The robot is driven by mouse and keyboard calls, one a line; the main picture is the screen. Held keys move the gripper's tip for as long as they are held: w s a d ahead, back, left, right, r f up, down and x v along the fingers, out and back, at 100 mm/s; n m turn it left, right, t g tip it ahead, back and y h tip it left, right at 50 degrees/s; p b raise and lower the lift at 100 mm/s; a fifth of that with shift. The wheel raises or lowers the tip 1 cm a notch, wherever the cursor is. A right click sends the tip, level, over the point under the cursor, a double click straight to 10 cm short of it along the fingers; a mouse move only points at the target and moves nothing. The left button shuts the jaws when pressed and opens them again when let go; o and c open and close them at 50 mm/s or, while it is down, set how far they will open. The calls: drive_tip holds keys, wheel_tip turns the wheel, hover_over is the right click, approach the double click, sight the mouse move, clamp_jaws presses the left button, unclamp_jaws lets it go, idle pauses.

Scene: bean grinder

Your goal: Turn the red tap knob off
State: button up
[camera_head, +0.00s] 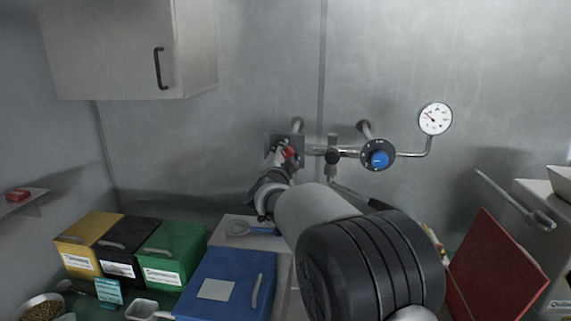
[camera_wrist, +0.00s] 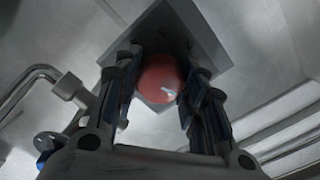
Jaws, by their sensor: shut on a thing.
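The red tap knob (camera_head: 289,152) sits on a square grey plate on the pipework at the back wall. In the wrist view the red knob (camera_wrist: 160,78) is round and lies between the two fingers, with the square plate (camera_wrist: 181,32) behind it. My gripper (camera_wrist: 163,88) is shut on the knob, one finger on each side. In the head view my gripper (camera_head: 283,160) reaches up to the knob and partly hides it and the plate. The knob's marking cannot be read.
A blue knob (camera_head: 379,159) on a dark dial and a pressure gauge (camera_head: 435,118) are to the right on the same pipe. A wall cabinet (camera_head: 125,50) hangs upper left. Yellow (camera_head: 88,232), black (camera_head: 122,240), green (camera_head: 172,245) and blue (camera_head: 213,270) bins stand below.

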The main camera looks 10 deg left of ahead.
drive_tip(key=shift+m+b, duration=1.1)
drive_tip(key=shift+m, duration=0.9)
drive_tip(key=o, duration=1.1)
drive_tip(key=shift+s, duration=0.1)
drive_tip(key=s, duration=1.2)
drive_tip(key=shift+a, duration=0.2)
drive_tip(key=shift+w, duration=0.1)
